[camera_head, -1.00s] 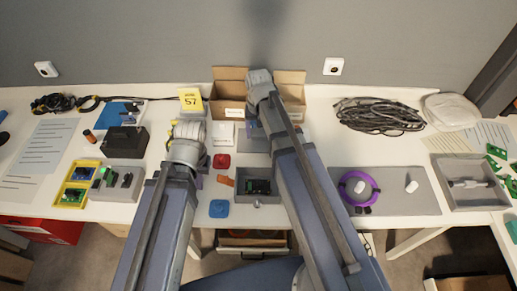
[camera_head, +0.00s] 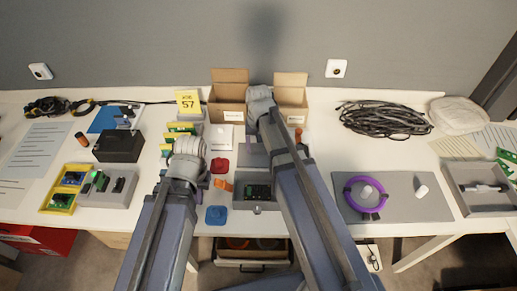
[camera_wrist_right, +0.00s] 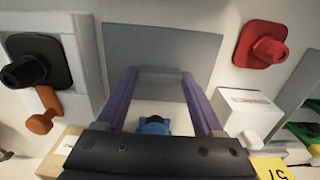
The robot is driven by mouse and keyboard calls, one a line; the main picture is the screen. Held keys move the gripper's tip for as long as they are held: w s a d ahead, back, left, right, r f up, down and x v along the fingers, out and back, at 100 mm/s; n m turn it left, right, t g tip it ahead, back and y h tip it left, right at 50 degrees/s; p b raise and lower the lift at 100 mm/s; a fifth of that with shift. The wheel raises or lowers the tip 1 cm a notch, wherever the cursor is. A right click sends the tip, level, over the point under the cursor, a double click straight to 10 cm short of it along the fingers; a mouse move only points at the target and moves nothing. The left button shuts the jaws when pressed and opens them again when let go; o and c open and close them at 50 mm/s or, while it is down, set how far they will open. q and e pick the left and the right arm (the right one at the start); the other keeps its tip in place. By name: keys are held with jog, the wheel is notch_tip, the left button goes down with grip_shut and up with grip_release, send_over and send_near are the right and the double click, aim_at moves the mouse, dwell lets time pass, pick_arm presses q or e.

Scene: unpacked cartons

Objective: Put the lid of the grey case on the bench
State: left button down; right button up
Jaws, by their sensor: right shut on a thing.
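The grey case (camera_head: 268,205) stands open in mid-bench with a dark green board inside. Its flat grey lid (camera_head: 253,156) shows just behind it, beside my right arm, and fills the top middle of the right wrist view (camera_wrist_right: 165,38). My right gripper (camera_wrist_right: 159,76) is shut on the lid, its purple fingers on either side of a grey part at the lid's near edge. In the head view the right fingers are hidden by the arm. My left gripper (camera_head: 188,158) hangs left of the case, with its fingers hidden beneath the wrist.
A red block (camera_head: 220,166), an orange piece (camera_head: 223,184) and a blue block (camera_head: 216,215) lie left of the case. A white box (camera_head: 222,138) and yellow "57" sign (camera_head: 189,101) stand behind. Open cartons (camera_head: 228,88) are at the back. A grey mat (camera_head: 408,205) lies right.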

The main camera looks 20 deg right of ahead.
aim_at(259, 150)
pick_arm(q)
jog(key=shift+f, duration=0.1)
pick_arm(e)
jog(key=shift+f, duration=0.1)
pick_arm(q)
jog(key=shift+f, duration=0.15)
pick_arm(e)
jog(key=shift+f, duration=0.15)
jog(key=o, duration=1.5)
jog(key=shift+c, duration=0.2)
notch_tip(259, 150, up, 13)
jog(key=p, duration=1.2)
pick_arm(q)
notch_tip(259, 150, up, 12)
jog(key=shift+r, duration=0.25)
pick_arm(e)
jog(key=s+a+n+h, duration=0.1)
jog(key=s+a+n, duration=0.6)
jog(key=s+a, duration=0.3)
jog(key=s, duration=0.4)
jog(key=shift+s+a+f, duration=0.15)
jog(key=shift+a+f, duration=0.05)
jog(key=shift+a, duration=0.05)
